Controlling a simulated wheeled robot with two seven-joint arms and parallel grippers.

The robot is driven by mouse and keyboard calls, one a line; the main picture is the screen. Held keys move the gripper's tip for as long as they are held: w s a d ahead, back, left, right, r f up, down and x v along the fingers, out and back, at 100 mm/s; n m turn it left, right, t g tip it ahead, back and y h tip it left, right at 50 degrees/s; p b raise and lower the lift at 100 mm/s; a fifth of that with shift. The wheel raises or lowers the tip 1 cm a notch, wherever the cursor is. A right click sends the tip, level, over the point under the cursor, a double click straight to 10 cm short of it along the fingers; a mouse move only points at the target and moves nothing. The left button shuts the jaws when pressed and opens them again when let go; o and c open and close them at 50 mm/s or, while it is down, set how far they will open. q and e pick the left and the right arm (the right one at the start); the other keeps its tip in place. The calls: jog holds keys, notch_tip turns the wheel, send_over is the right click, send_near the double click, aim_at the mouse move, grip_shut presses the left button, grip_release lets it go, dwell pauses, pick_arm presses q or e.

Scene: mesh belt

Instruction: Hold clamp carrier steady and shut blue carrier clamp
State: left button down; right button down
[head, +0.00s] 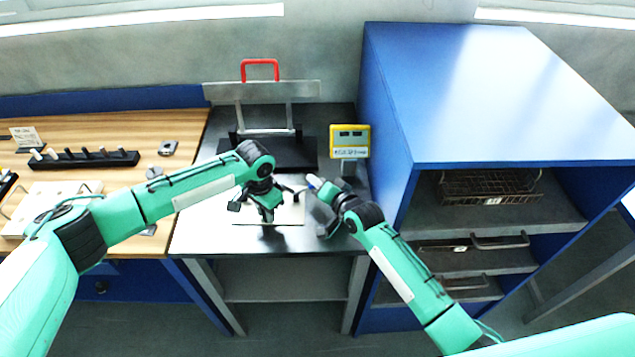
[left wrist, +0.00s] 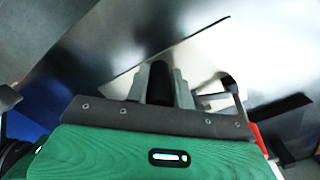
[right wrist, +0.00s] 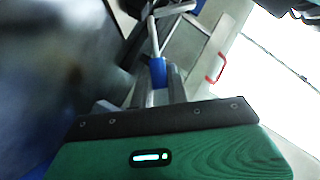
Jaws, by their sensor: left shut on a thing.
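The clamp carrier shows as a pale flat plate (head: 290,212) on the dark bench top, and also in the left wrist view (left wrist: 207,52). My left gripper (head: 266,212) points down over it and is shut on a dark upright part of the carrier (left wrist: 160,82); the fingers hide much of it. The blue carrier clamp's handle tip (head: 313,181) stands at the right side of the carrier, at my right gripper (head: 322,195). In the right wrist view the blue tip (right wrist: 157,71) is at the ends of the narrowly spaced fingers. Whether they grip it I cannot tell.
A stand with a red handle (head: 260,62) is behind the carrier. A yellow box with a display (head: 349,141) stands at the back right of the bench. A blue cabinet (head: 470,95) closes off the right side. A wooden bench (head: 180,130) with a black rack is left.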

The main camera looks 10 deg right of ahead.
jog(key=shift+a, duration=0.1)
jog(key=shift+w+a+r+n+g+h, duration=0.1)
jog(key=shift+a+r+n+g+h, duration=0.6)
jog(key=shift+a+r+n+h, duration=0.25)
jog(key=shift+w+a+r+n+g+h, duration=0.1)
jog(key=shift+a+r+n+g+h, duration=0.2)
jog(key=shift+a+n+h, duration=0.45)
jog(key=shift+d, duration=0.1)
jog(key=c, duration=1.4)
grip_release()
jog(key=shift+o, duration=0.2)
jog(key=v, duration=1.2)
